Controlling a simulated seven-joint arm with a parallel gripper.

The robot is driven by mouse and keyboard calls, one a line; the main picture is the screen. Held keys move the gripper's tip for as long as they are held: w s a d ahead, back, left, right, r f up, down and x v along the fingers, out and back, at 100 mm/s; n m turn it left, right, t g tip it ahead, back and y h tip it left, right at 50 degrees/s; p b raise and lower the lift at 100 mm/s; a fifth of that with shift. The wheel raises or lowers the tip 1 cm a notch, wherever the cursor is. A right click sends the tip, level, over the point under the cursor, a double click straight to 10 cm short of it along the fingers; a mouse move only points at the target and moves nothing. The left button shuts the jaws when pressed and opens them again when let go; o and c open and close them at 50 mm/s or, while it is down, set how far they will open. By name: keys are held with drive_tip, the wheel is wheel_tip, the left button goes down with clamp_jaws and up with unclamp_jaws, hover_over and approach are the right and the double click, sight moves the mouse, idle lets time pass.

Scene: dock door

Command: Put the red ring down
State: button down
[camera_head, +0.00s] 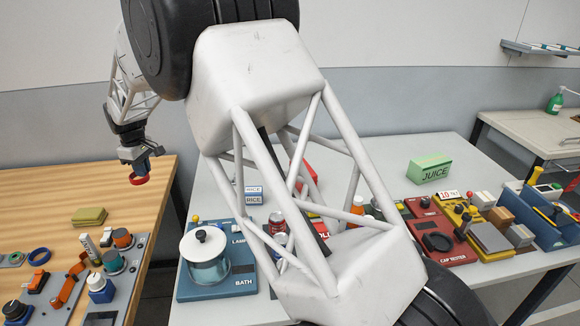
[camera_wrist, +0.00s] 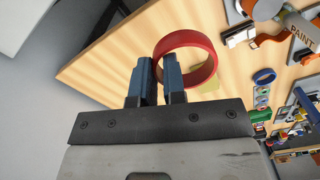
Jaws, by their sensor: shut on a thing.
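My gripper (camera_head: 140,166) hangs over the right edge of the wooden table (camera_head: 60,178) on the left, fingers pointing down. It is shut on the red ring (camera_head: 139,180), which sits at its fingertips, apparently above the table top. In the wrist view, the gripper's two blue-grey fingers (camera_wrist: 154,80) pinch one side of the red ring (camera_wrist: 211,58). The rest of the ring stands out to the right of the fingers, with bare wood seen around it.
A yellow-green block (camera_head: 90,215) and a blue ring (camera_head: 39,256) are on the wooden table, near boards of tools and knobs. The wood behind the block is clear.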

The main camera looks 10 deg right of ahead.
drive_tip(key=w+d+m, duration=0.2)
drive_tip(key=d+m, duration=0.1)
drive_tip(key=d, duration=1.3)
drive_tip(key=w+d+m, duration=0.2)
drive_tip(key=d, duration=1.3)
drive_tip(key=w+d+m, duration=0.3)
drive_tip(key=d, duration=1.3)
drive_tip(key=s+d+m, duration=0.2)
drive_tip(key=s+d, duration=0.2)
drive_tip(key=d, duration=0.6)
drive_tip(key=s+d+m, duration=0.2)
drive_tip(key=s+d, duration=0.2)
drive_tip(key=d, duration=0.7)
drive_tip(key=s+d+m, duration=0.2)
drive_tip(key=s+d, duration=0.2)
drive_tip(key=d, duration=0.6)
wheel_tip(320, 180, down, 9)
drive_tip(key=shift+s+d+f, duration=0.1)
drive_tip(key=w+d, duration=0.2)
drive_tip(key=w, duration=0.3)
drive_tip(key=w+d+f, duration=0.1)
drive_tip(key=w, duration=0.4)
drive_tip(key=w+d, duration=0.2)
drive_tip(key=w, duration=0.3)
drive_tip(key=shift+d+f, duration=0.15)
drive_tip(key=shift+d, duration=0.15)
drive_tip(key=shift+f, duration=0.1)
